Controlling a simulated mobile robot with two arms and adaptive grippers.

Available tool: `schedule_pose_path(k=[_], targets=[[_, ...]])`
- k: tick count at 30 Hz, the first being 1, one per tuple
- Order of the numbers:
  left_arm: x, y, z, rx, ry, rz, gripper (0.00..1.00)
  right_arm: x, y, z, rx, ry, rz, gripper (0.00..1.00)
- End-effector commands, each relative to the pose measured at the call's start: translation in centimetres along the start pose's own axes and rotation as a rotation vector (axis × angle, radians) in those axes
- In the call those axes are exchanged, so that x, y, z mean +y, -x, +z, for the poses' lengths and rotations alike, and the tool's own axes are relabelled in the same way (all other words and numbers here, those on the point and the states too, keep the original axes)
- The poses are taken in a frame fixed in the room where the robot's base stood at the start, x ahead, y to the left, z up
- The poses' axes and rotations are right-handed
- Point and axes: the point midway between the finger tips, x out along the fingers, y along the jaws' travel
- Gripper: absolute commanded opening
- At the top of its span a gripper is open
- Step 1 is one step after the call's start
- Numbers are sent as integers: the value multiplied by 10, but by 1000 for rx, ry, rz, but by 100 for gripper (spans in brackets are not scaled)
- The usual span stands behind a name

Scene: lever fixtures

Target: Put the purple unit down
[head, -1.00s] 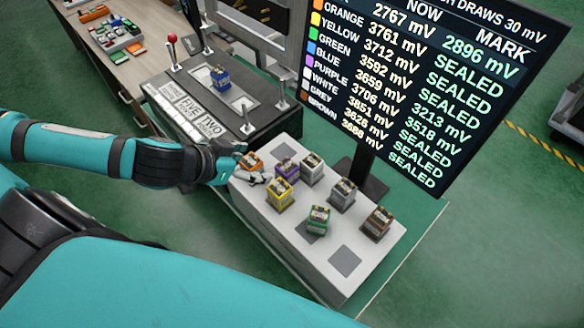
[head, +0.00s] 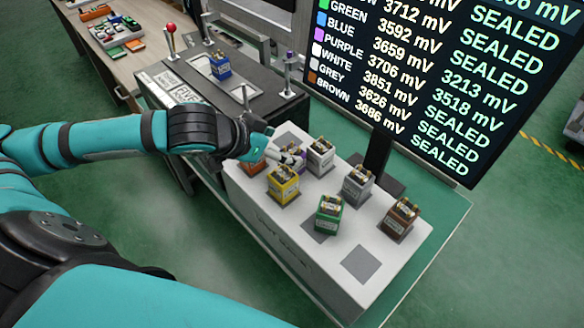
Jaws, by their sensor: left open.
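The purple unit (head: 301,157) stands on the white bench (head: 352,284), in the back row beside the white unit (head: 320,153). It is largely hidden by my left gripper (head: 291,161). That gripper is open, its fingers at the purple unit; whether they touch it is hard to tell. My right gripper is not in view.
The orange unit (head: 251,167) is partly hidden behind my gripper. Yellow (head: 283,184), green (head: 328,214), grey (head: 358,183) and brown (head: 400,218) units stand close by. A blue unit (head: 220,66) sits on the dark lever fixture (head: 252,101). A readings screen (head: 440,80) stands behind.

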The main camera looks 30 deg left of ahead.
Motion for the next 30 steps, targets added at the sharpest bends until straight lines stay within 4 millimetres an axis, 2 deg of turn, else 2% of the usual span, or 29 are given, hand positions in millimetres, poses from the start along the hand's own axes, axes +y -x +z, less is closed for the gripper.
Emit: schedule_pose_path(k=[8,18,26,30], targets=[[0,-19,0,-2,0,-1,73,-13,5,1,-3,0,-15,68],[-3,-63,5,1,0,0,73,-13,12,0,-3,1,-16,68],[-3,-66,6,0,-2,-1,73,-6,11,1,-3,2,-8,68],[-3,-66,6,-1,-2,-1,56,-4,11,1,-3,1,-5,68]])
